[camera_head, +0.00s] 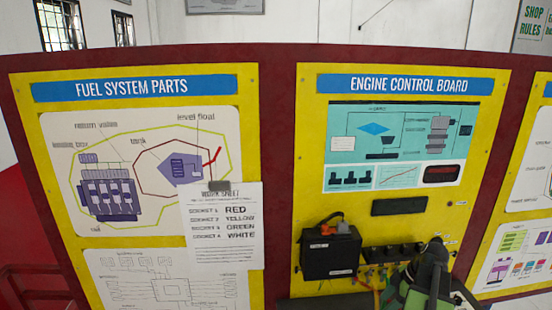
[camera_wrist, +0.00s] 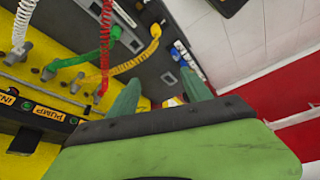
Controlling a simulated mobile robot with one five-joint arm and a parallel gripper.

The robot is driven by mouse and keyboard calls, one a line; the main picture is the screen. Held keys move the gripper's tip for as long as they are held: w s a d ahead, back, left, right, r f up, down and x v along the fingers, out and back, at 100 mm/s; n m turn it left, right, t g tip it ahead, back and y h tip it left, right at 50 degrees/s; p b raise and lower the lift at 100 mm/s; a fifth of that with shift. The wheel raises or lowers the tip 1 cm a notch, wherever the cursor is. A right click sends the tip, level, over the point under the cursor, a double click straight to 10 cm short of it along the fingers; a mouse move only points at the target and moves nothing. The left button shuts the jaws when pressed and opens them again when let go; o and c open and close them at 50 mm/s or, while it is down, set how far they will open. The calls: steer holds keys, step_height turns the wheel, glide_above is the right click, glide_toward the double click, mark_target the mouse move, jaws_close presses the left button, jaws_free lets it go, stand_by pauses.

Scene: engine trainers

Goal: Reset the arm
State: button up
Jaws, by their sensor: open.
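My gripper (camera_wrist: 161,80) shows in the wrist view with its two green fingers apart and nothing visible between them. The fingers look apart from the leads. In the head view my dark and green arm (camera_head: 432,272) is at the lower right, in front of the engine control board (camera_head: 310,200). The fingertips cannot be made out there.
A black box (camera_head: 330,254) and a row of sockets sit low on the yellow board. A work sheet (camera_head: 222,228) listing red, yellow, green and white hangs on the fuel system board (camera_head: 60,235). In the wrist view, pale tiled floor (camera_wrist: 235,45) lies to the right.

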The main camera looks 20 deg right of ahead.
steer(key=w+a+f+n+g+b, duration=0.1)
steer(key=w+a+f+b, duration=0.2)
steer(key=a, duration=0.5)
steer(key=w+a+f+n+b, duration=0.2)
steer(key=w+a+f, duration=0.1)
steer(key=w+a, duration=0.4)
steer(key=w+a+f+n+g+b, duration=0.1)
steer(key=w+a+f+b, duration=0.15)
steer(key=a, duration=0.65)
steer(key=a+f+m+g+h+b, duration=0.1)
steer(key=a+f+m+h+b, duration=0.2)
steer(key=a+m, duration=1)
steer(key=a+f+b, duration=0.2)
steer(key=a+f, duration=0.1)
steer(key=a, duration=0.2)
steer(key=shift+w+a+f, duration=0.25)
steer(key=shift+a+f, duration=0.05)
steer(key=shift+c, duration=0.2)
